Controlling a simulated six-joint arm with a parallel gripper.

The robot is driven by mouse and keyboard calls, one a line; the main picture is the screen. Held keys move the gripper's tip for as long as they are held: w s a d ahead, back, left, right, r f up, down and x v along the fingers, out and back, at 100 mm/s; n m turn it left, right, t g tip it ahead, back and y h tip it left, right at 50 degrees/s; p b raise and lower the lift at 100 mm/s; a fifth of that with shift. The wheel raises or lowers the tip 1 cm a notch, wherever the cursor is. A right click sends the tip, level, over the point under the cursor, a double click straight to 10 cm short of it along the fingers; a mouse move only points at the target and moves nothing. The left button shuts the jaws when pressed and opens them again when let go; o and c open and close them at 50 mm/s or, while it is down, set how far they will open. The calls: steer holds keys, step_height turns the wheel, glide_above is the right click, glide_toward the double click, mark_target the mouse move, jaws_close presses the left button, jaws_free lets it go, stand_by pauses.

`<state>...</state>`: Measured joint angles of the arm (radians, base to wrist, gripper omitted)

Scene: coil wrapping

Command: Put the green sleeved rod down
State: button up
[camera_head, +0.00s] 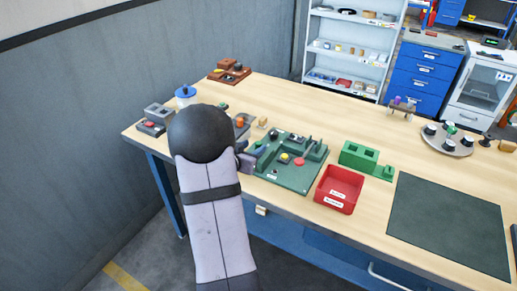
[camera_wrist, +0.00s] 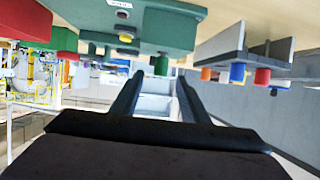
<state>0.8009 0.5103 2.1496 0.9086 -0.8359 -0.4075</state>
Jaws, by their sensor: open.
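The wrist view is upside down, with the table at its top. A short green cylinder (camera_wrist: 161,65), which looks like the sleeve end of the green rod, shows beyond my gripper (camera_wrist: 158,80), in line with the gap between its fingers. The fingers are apart. The cylinder is at the edge of the green fixture (camera_wrist: 172,30); whether it is seated there I cannot tell. In the head view my gripper (camera_head: 246,158) is low at the left end of the green fixture plate (camera_head: 292,178). My arm hides the rod there.
A grey rack (camera_wrist: 225,47) holds orange, blue and red ended rods beside the fixture. A red bin (camera_head: 338,190) and a green block (camera_head: 360,156) stand right of the fixture. A dark mat (camera_head: 448,224) lies clear further right. A round tray (camera_head: 447,142) holds several parts.

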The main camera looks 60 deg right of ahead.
mark_target(257, 144)
steer(key=shift+p+x, duration=0.95)
steer(key=shift+x, duration=1.75)
steer(key=shift+r, duration=0.1)
jaws_close()
